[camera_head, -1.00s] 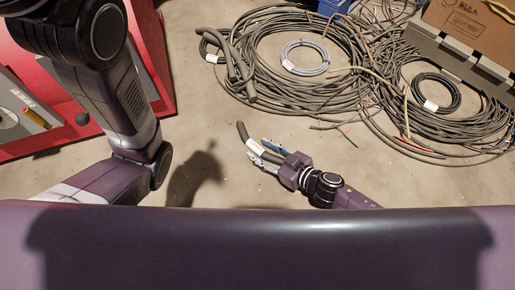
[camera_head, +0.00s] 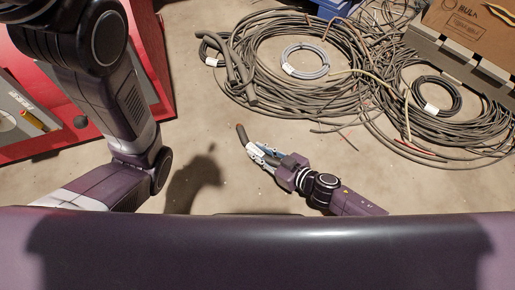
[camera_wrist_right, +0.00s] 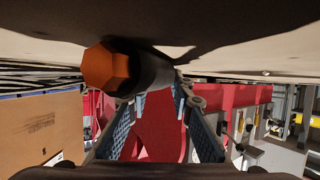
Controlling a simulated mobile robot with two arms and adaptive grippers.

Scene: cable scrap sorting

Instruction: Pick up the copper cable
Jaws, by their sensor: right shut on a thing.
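The copper cable (camera_head: 242,134) is a short, thick dark grey piece with a white label near my right gripper. In the right wrist view its orange copper end (camera_wrist_right: 105,68) faces the camera, with the dark sheath running back between the fingertips. My right gripper (camera_head: 261,156) is shut on the cable, with its fingers on either side around the label; the fingers also show in the wrist view (camera_wrist_right: 168,93). The cable's other end is hidden behind the gripper. My left arm is at the left of the head view, but its gripper is not visible.
A large pile of coiled grey cable (camera_head: 260,95) lies on the floor at the upper middle, with another coil heap (camera_head: 440,140) at the right. A cardboard box (camera_head: 465,25) is at the top right. A red container (camera_head: 150,60) stands at the left. Floor around the gripper is clear.

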